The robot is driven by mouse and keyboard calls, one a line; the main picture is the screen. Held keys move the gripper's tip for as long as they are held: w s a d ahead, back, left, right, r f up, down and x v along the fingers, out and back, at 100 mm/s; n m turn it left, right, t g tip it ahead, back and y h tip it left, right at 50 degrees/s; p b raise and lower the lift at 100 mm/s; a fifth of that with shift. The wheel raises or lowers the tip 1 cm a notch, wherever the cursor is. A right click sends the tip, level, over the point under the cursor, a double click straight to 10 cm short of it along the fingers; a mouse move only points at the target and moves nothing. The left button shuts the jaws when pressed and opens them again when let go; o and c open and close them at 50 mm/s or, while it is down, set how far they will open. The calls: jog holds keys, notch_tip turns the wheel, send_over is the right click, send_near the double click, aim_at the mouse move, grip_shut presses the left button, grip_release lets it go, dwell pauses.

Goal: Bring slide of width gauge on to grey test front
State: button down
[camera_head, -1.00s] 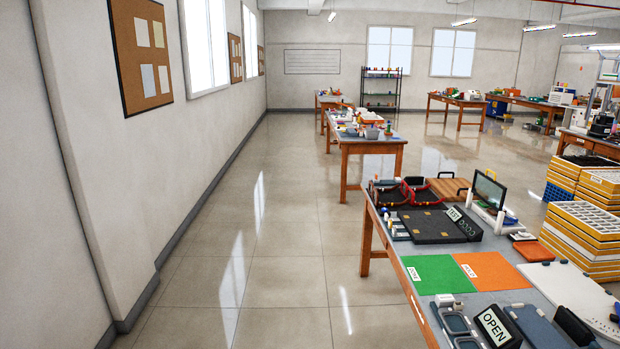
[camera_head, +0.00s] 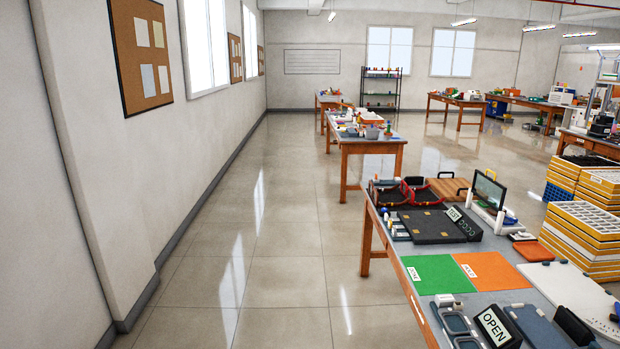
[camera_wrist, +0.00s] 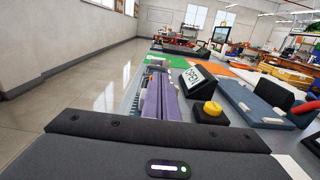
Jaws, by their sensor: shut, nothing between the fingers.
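My gripper (camera_wrist: 160,76) is in the wrist view, its two purple-grey fingers side by side and shut with nothing between them. It is above the near bench, left of a black OPEN sign (camera_wrist: 196,76). In the head view my gripper does not show. The width gauge and its slide cannot be made out in either view. The grey test front cannot be made out either. A dark sloped unit with a TEST label (camera_head: 454,214) stands farther along the bench, beyond the green mat; what lies on it is too small to tell.
The near bench holds a green mat (camera_head: 433,274), an orange mat (camera_head: 492,271), dark trays (camera_head: 456,325) and an OPEN sign (camera_head: 494,327). A yellow button (camera_wrist: 212,108) and a blue-grey pad (camera_wrist: 252,104) lie right of my fingers. Yellow crates (camera_head: 583,232) are stacked right; floor left is clear.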

jog(key=shift+w, duration=0.65)
dwell(1.0)
jog(key=shift+s, duration=0.2)
jog(key=shift+s, duration=2.35)
